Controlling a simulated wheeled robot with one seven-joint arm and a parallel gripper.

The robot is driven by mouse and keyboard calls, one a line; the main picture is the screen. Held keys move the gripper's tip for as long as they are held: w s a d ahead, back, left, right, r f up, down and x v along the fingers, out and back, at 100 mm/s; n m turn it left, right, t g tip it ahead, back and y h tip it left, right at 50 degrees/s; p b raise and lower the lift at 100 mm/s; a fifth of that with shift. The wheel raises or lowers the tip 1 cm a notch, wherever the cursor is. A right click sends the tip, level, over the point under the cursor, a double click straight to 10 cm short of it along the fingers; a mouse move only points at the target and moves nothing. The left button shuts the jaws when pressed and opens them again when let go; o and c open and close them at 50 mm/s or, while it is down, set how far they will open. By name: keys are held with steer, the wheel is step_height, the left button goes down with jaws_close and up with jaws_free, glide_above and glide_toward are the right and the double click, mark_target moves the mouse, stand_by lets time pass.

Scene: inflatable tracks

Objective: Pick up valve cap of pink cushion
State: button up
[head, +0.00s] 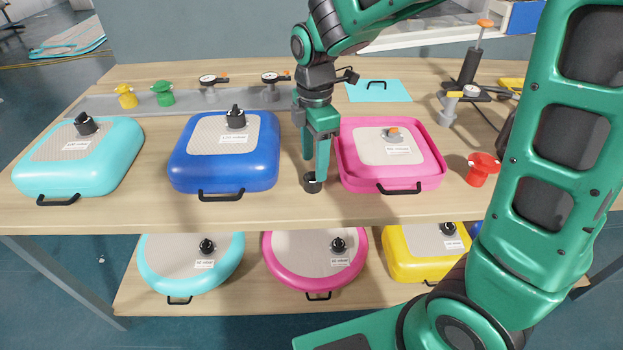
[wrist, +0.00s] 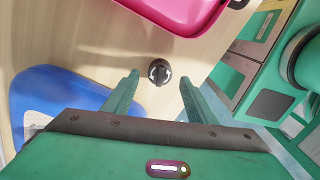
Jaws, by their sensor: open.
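The pink cushion (head: 391,154) lies on the table top right of centre, with a bare orange-and-grey valve (head: 392,133) showing in its grey panel. A black valve cap (head: 312,184) stands on the wood between the blue and pink cushions, near the table's front edge. In the wrist view the same cap (wrist: 160,71) lies just beyond the fingertips, centred between them. My gripper (head: 318,178) points down over the cap, its green fingers open. In the wrist view the gripper (wrist: 160,76) is empty and a finger lies on each side of the cap.
The blue cushion (head: 223,155) and turquoise cushion (head: 78,157) stand to the left, capped. A red fitting (head: 481,168) stands right of the pink cushion. Yellow and green fittings (head: 126,96) line the back. A lower shelf holds round turquoise, round pink and yellow cushions (head: 402,262).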

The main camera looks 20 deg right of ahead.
mark_target(313, 173)
steer(key=shift+a+f, duration=0.1)
steer(key=shift+f, duration=2.3)
steer(key=c, duration=0.9)
steer(key=shift+r, duration=0.2)
